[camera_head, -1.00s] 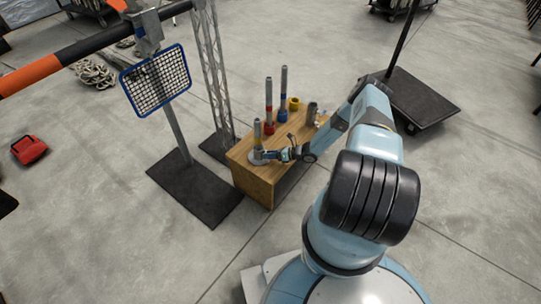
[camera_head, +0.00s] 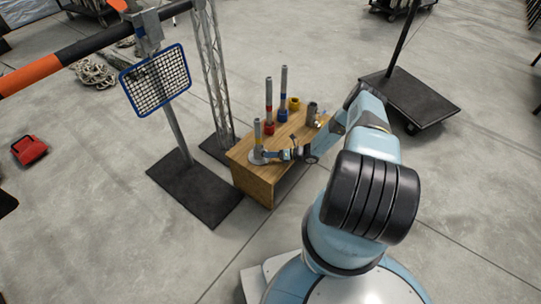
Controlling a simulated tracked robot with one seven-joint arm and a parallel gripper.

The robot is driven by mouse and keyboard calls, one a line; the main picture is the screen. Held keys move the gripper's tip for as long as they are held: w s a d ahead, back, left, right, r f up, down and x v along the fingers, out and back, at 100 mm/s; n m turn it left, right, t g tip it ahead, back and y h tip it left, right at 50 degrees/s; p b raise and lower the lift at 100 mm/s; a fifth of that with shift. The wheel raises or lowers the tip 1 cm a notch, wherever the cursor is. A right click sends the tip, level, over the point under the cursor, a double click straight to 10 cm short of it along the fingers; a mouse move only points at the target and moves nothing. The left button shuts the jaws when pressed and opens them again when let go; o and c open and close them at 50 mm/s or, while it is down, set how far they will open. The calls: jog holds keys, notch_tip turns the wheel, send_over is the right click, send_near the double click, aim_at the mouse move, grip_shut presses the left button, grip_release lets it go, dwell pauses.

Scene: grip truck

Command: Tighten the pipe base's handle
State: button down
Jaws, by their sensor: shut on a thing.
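The pipe base (camera_head: 257,156) is a round grey base with an upright grey pipe (camera_head: 257,133) that has a yellow band near the top. It stands at the near left corner of the wooden box (camera_head: 258,187). My gripper (camera_head: 270,155) is low beside the pipe's foot, on its right. It is shut on what appears to be the base's handle, which is too small and covered to make out.
A red-banded pipe (camera_head: 269,101) and a blue-banded pipe (camera_head: 283,92) stand farther back on the box. A yellow ring (camera_head: 294,104) and a dark cylinder (camera_head: 311,112) stand to their right. A truss (camera_head: 213,75) rises behind the box, and a wheeled black platform (camera_head: 408,98) stands at right.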

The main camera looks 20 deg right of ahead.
jog(key=shift+w+d+f+m+y, duration=0.15)
jog(key=shift+m+y, duration=0.15)
jog(key=shift+m, duration=0.2)
jog(key=shift+w+d+f+m+y, duration=0.1)
jog(key=shift+m+y, duration=0.2)
jog(key=shift+m, duration=0.2)
jog(key=c, duration=1.3)
grip_release()
jog(key=o, duration=0.4)
jog(key=shift+s, duration=0.1)
jog(key=v, duration=1.3)
jog(key=shift+s+d, duration=0.2)
jog(key=shift+d, duration=0.1)
